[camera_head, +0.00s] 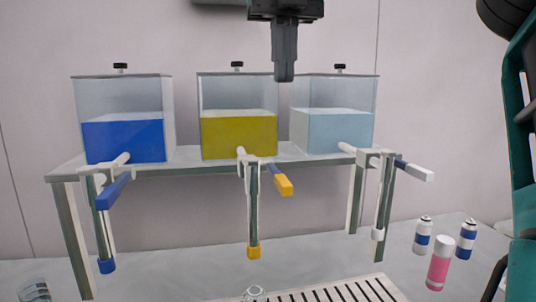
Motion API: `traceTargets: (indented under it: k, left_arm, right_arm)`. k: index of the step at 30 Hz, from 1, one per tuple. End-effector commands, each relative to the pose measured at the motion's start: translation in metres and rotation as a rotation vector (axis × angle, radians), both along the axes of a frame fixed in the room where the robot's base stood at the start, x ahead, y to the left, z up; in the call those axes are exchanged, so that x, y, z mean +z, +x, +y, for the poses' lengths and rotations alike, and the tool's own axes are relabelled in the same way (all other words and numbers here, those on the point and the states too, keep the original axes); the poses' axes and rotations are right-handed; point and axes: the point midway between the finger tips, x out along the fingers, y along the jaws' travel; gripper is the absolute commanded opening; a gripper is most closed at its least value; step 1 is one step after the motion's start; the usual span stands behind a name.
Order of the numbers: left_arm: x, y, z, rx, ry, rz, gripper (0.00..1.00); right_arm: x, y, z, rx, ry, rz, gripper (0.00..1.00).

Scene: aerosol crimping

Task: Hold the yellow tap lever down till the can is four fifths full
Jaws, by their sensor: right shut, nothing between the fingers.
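The yellow tap lever (283,182) sticks out to the right of its tap under the yellow-liquid tank (238,138), with its end sloping slightly down. The yellow-tipped spout (254,252) hangs straight down below that tap. My right gripper (285,76) points down from the top edge with its fingers together. It is empty and well above the lever, apart from it. A small pale ring-like shape (255,292) shows below the spout at the bottom edge; I cannot tell whether it is the can's top. No fill level is visible. My left gripper is out of view.
A blue tank (123,140) with a blue lever (114,191) and a pale blue tank (333,130) with a white lever (414,170) flank the yellow one on the rack (190,158). A pink can (439,264) stands at right near blue-and-white cans (423,236). A slotted grate (345,290) lies in front.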

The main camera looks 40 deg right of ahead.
Motion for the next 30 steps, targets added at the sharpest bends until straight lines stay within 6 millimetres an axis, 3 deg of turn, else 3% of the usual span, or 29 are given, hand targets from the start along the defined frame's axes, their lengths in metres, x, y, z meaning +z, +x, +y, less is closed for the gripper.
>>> traceTargets:
  k: [14, 19, 30]
  left_arm:
    - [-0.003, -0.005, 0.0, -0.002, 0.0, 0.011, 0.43]
    - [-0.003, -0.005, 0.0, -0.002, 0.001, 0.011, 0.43]
    - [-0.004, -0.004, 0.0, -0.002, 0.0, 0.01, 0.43]
  right_arm:
    - [-0.007, 0.0, 0.0, 0.0, -0.001, 0.0, 0.0]
    - [-0.028, -0.001, 0.0, 0.001, 0.0, 0.002, 0.0]
    - [-0.101, -0.001, 0.0, 0.003, 0.003, 0.003, 0.0]
